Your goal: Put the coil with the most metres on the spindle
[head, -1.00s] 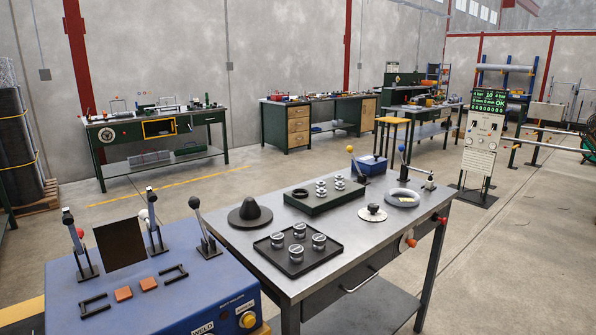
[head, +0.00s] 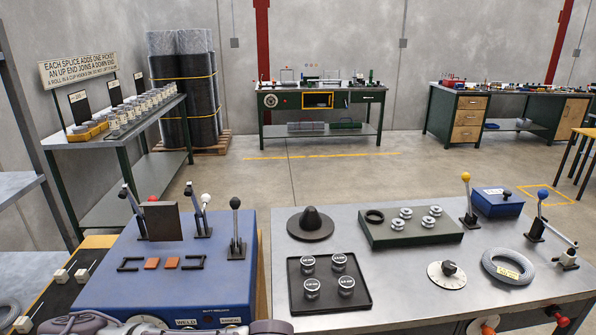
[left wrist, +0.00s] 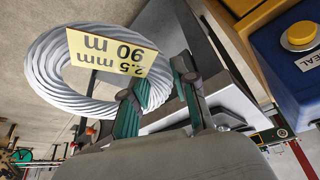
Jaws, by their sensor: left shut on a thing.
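My left gripper (left wrist: 160,88) is shut on a grey wire coil (left wrist: 50,82) in the left wrist view. The coil's yellow tag (left wrist: 110,53) reads, upside down, 2.5 mm, 90 m. Another grey coil (head: 487,264) with a pale tag lies flat at the right of the steel bench; its tag is too small to read. A black cone on a round base (head: 310,222), perhaps the spindle, stands bare at the bench's back left. My right gripper is not in view.
A blue machine (head: 165,275) with levers stands left of the steel bench (head: 410,285). A side table (head: 140,130) with a sign stands behind left.

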